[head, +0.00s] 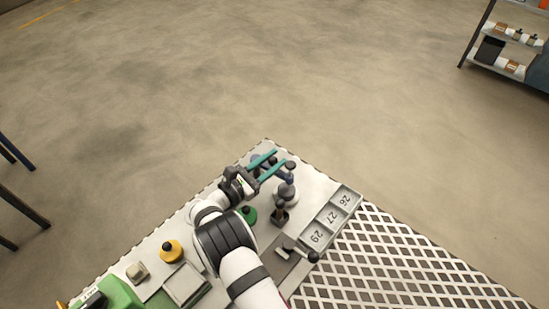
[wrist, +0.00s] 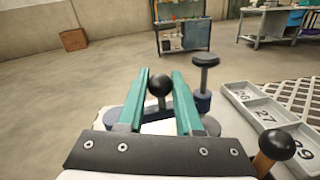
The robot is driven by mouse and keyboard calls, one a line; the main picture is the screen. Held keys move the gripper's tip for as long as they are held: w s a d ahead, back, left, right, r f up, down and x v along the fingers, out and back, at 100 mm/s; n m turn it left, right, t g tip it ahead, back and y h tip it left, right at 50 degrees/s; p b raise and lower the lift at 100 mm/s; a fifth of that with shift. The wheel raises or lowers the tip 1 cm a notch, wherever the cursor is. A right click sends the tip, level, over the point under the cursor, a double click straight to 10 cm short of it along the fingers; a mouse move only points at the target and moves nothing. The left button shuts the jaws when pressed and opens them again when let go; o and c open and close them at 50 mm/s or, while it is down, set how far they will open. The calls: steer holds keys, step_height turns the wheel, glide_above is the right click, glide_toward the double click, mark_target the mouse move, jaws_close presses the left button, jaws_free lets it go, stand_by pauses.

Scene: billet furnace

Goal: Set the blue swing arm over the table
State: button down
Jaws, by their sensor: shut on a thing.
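My gripper (head: 279,158) has two teal fingers and reaches over the far corner of the pale table (head: 311,187). In the wrist view its fingers (wrist: 160,76) are on either side of a black ball knob (wrist: 160,85), and the gripper is shut on it. The blue swing arm (wrist: 122,114) shows as blue-grey parts low around the fingers. A blue post with a dark round top (wrist: 205,60) stands just right of the fingers. My fingers and palm hide most of the swing arm, so its exact angle cannot be told.
A grey tray with compartments marked 26, 27 and 29 (head: 346,188) lies to the right, beside a white lattice grating (head: 400,260). Dark-knobbed fittings stand near my arm. Open floor lies beyond the table.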

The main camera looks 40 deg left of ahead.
steer(key=shift+s+m+h, duration=0.3)
steer(key=shift+m+h, duration=0.4)
steer(key=shift+h, duration=0.3)
steer(key=c, duration=0.6)
jaws_free()
steer(key=v, duration=1.5)
steer(key=shift+s+a+r, duration=0.1)
steer(key=shift+s+r, duration=0.2)
steer(key=shift+s, duration=0.1)
